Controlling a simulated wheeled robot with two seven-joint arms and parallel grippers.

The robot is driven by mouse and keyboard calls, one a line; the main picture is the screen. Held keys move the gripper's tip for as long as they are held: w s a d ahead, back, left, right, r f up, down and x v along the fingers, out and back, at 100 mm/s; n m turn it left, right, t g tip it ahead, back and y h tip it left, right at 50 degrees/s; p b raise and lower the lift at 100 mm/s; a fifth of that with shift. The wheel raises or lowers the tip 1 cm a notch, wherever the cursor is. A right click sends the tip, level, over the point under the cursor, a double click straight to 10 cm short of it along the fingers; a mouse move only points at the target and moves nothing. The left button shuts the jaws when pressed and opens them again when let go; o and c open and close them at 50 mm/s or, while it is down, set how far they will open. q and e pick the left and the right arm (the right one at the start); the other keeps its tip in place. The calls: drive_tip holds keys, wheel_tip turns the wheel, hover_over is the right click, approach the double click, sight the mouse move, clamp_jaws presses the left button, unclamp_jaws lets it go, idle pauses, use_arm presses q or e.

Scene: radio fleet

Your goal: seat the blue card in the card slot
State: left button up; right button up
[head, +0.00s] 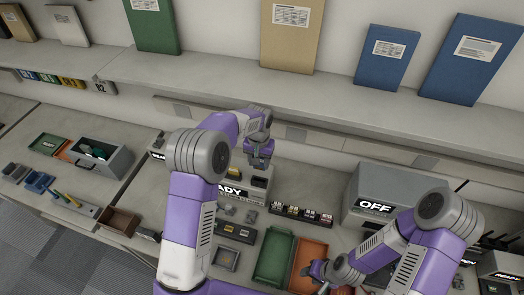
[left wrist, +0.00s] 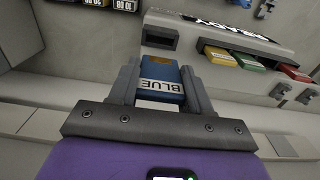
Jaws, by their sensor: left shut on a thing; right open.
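My left gripper (head: 260,163) is shut on the blue card, above the grey unit marked READY (head: 238,192). In the left wrist view the blue card (left wrist: 160,72), with a white BLUE label, sits between the two fingers. A dark rectangular opening (left wrist: 160,38), which looks like the card slot, is in a grey housing just beyond the card's far edge. The card appears apart from it; I cannot tell the exact gap. In the head view the card is hidden by the gripper. My right gripper (head: 316,270) is open, low over the orange tray (head: 308,254).
A green tray (head: 274,257) lies left of the orange one. A grey box marked OFF (head: 378,190) stands at right. A shelf edge (head: 300,120) runs behind the left gripper.

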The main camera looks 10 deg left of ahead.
sight(259, 169)
use_arm(q)
drive_tip(key=shift+f, duration=0.2)
use_arm(e)
drive_tip(key=shift+f, duration=0.1)
use_arm(q)
drive_tip(key=shift+f, duration=0.2)
use_arm(e)
drive_tip(key=shift+f, duration=0.15)
use_arm(q)
drive_tip(key=shift+f+b, duration=1.95)
drive_tip(key=shift+f, duration=0.65)
use_arm(e)
drive_tip(key=shift+f, duration=1.75)
use_arm(q)
drive_tip(key=shift+f+b, duration=0.8)
drive_tip(key=shift+f, duration=0.3)
use_arm(e)
drive_tip(key=shift+f, duration=0.75)
use_arm(q)
drive_tip(key=shift+s+d+f+b, duration=0.15)
drive_tip(key=shift+s+f+b, duration=0.1)
drive_tip(key=shift+f+b, duration=0.3)
use_arm(e)
drive_tip(key=shift+s+d+f, duration=0.1)
drive_tip(key=shift+d+f, duration=0.05)
drive_tip(key=shift+f, duration=0.3)
